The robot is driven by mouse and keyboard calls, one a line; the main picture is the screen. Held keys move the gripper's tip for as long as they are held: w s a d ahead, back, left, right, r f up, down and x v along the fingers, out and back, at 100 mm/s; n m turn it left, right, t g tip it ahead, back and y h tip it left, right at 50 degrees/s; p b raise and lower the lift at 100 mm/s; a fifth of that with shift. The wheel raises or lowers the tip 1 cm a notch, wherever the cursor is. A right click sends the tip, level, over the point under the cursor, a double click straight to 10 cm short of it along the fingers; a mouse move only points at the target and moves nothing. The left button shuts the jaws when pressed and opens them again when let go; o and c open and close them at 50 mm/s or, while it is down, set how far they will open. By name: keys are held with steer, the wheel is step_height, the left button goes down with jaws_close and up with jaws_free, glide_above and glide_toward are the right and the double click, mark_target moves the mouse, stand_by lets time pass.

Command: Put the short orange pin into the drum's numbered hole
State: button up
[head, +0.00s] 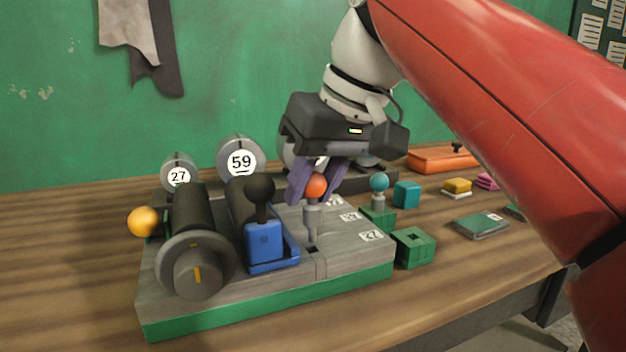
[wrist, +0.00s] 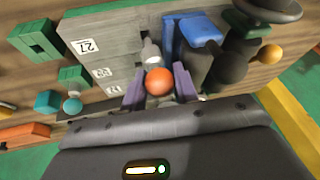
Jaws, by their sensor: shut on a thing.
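The orange pin (head: 316,184) has an orange ball on top and a grey shaft below. My gripper (head: 313,196) is shut on it with purple fingers, just under the ball. The pin is upright over the grey board (head: 340,258), its lower end close to a dark square slot (head: 313,249); I cannot tell whether it touches. In the wrist view the orange ball (wrist: 159,82) sits between my fingers. Grey round faces marked 27 (head: 179,174) and 59 (head: 240,161) stand behind the board; a third is mostly hidden by my gripper. I cannot make out a numbered hole in a drum.
A blue block (head: 264,242) with a black knob (head: 260,188) stands left of the pin. Dark cylinders (head: 192,213) lie further left, near a yellow ball (head: 142,221). A teal-topped pin (head: 379,183) and a green holed block (head: 413,247) are at the right.

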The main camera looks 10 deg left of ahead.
mark_target(313, 205)
steer(key=shift+f, duration=0.1)
stand_by(0.3)
steer(key=shift+f+b, duration=0.6)
steer(key=shift+f, duration=0.1)
steer(key=shift+f+b, duration=0.3)
steer(key=shift+f, duration=0.1)
steer(key=shift+f, duration=0.35)
stand_by(0.4)
